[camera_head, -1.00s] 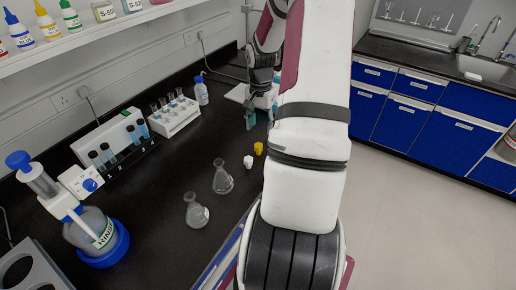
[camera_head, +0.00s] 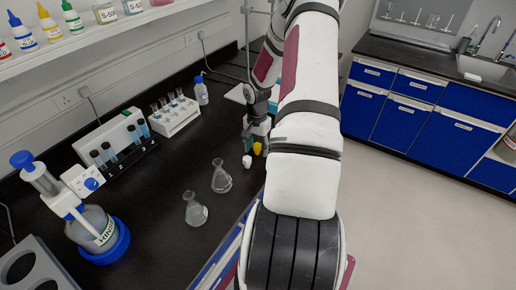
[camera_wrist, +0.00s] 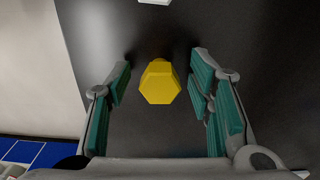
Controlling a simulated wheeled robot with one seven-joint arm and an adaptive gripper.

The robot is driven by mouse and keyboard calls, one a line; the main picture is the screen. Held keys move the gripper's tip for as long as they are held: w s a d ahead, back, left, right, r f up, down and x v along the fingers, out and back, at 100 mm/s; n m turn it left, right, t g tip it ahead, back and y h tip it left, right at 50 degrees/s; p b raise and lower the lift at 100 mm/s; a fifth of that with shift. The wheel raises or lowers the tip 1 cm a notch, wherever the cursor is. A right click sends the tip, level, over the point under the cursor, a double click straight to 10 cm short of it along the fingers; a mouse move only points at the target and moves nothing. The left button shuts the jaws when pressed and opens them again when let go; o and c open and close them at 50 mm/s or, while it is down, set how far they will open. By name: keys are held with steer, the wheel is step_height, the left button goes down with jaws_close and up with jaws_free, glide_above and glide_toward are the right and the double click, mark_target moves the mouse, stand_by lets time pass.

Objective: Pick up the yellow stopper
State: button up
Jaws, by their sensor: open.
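The yellow stopper (camera_head: 257,148) stands on the black bench top near its right edge. In the wrist view the yellow stopper (camera_wrist: 160,82) shows its hexagonal top and lies between my two teal-padded fingers, with a gap on each side. My gripper (camera_wrist: 161,85) is open and points down at it. In the head view my gripper (camera_head: 256,136) is just behind and above the stopper, partly hidden by my arm.
A white stopper (camera_head: 247,161) stands close to the yellow one. Two glass flasks (camera_head: 221,177) (camera_head: 195,211) are nearer on the bench. A white tube rack (camera_head: 174,117) and a wash bottle (camera_head: 201,91) stand further back by the wall.

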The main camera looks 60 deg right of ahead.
steer(key=shift+c, duration=0.3)
steer(key=c, duration=0.8)
steer(key=shift+r, duration=0.1)
